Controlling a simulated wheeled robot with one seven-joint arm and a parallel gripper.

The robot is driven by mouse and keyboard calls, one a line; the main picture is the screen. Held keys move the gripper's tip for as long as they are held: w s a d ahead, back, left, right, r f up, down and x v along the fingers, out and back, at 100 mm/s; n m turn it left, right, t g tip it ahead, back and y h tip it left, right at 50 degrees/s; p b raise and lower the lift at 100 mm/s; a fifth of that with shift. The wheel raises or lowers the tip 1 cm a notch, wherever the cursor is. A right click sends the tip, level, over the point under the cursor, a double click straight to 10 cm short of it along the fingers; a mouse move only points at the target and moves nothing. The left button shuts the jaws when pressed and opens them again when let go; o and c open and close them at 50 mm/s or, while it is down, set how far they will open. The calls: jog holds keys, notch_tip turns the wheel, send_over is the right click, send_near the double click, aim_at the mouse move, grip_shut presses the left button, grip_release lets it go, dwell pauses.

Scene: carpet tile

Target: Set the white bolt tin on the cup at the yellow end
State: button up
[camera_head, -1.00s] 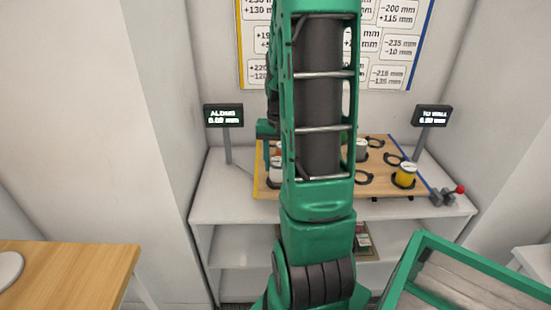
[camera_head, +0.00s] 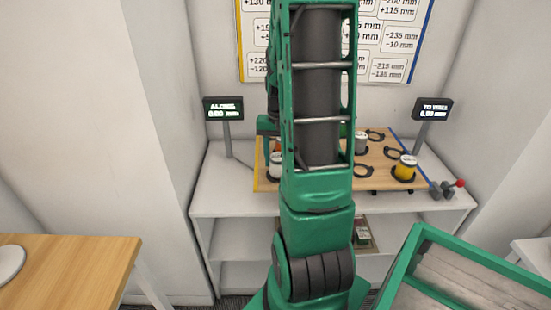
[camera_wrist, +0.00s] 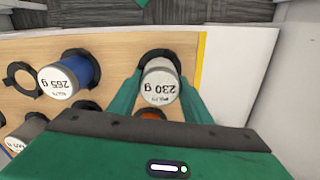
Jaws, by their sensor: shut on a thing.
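In the wrist view my gripper (camera_wrist: 160,88) is shut on a white-topped tin (camera_wrist: 160,82) whose upside-down label reads 230 g. The tin is at a black ring-shaped cup (camera_wrist: 157,56), next to the yellow strip (camera_wrist: 208,55) on the board's end. The ring shows behind the tin; I cannot tell whether the tin is seated in it or just above. In the head view a white tin (camera_head: 275,166) shows near the yellow edge (camera_head: 257,170), left of my arm. My gripper's fingers are hidden there.
A blue tin marked 265 g (camera_wrist: 70,77) stands beside the held tin, and an orange item (camera_wrist: 152,115) is partly hidden below it. On the wooden board (camera_head: 380,181) are a yellow tin (camera_head: 405,168), a grey tin (camera_head: 361,143) and empty rings. Two small displays (camera_head: 223,109) flank the board.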

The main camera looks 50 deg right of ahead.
jog(key=shift+f, duration=0.2)
jog(key=o, duration=1.3)
notch_tip(320, 180, up, 11)
jog(key=shift+w+f, duration=0.1)
jog(key=shift+f, duration=0.05)
